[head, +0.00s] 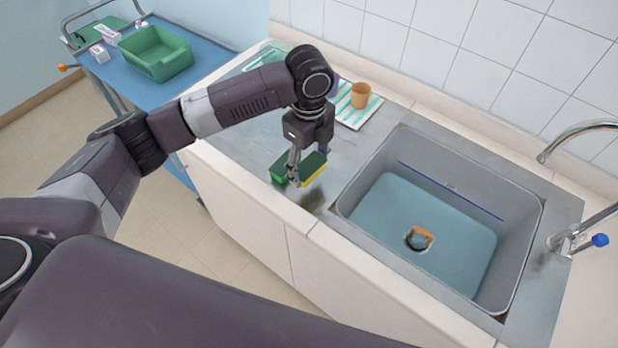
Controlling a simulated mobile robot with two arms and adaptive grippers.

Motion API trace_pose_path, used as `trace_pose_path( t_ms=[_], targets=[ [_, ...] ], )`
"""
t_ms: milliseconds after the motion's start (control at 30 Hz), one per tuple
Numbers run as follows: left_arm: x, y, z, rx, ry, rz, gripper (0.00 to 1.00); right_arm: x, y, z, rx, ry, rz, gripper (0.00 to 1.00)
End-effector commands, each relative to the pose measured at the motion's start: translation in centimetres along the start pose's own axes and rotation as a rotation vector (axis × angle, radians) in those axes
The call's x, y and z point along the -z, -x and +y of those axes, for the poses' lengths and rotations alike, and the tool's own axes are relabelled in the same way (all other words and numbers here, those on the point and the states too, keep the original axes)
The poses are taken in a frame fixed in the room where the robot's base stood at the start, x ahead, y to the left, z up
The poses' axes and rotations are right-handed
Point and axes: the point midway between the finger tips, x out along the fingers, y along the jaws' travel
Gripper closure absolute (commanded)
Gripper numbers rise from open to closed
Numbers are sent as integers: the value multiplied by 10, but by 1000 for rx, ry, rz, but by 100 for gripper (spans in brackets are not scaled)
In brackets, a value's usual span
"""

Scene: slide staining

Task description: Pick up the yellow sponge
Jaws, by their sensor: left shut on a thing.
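The yellow sponge (314,175) has a green top layer and a yellow lower layer. It is left of the sink, near the counter's front edge. My left gripper (293,178) points down over it and is shut on it. The fingers cover the middle of the sponge, and its green ends show on both sides. A dark shadow lies on the counter below it, and the sponge seems slightly above the surface. My right gripper is not in view.
The sink (440,225) holds bluish water and a small orange-rimmed object (420,238). A tap (575,240) stands at right. An orange cup (360,95) sits on a striped cloth (352,113) behind the gripper. A blue cart (190,92) bears a green basket (157,56).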

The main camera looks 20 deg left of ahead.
Motion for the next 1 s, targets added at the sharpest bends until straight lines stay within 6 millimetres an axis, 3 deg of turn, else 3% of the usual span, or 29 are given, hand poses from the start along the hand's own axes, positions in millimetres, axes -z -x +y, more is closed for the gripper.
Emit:
trace_pose_path(
  t_ms=[200,433,633,967,1000],
  targets=[
    [0,65,-2,6,-1,-1,50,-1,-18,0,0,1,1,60],
    [0,118,-1,3,-1,-2,50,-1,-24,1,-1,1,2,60],
    [-1,135,0,0,2,-1,50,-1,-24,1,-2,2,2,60],
    [0,138,0,-2,1,1,50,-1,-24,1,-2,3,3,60],
    [0,138,0,-2,1,1,42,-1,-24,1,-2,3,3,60]
  ],
)
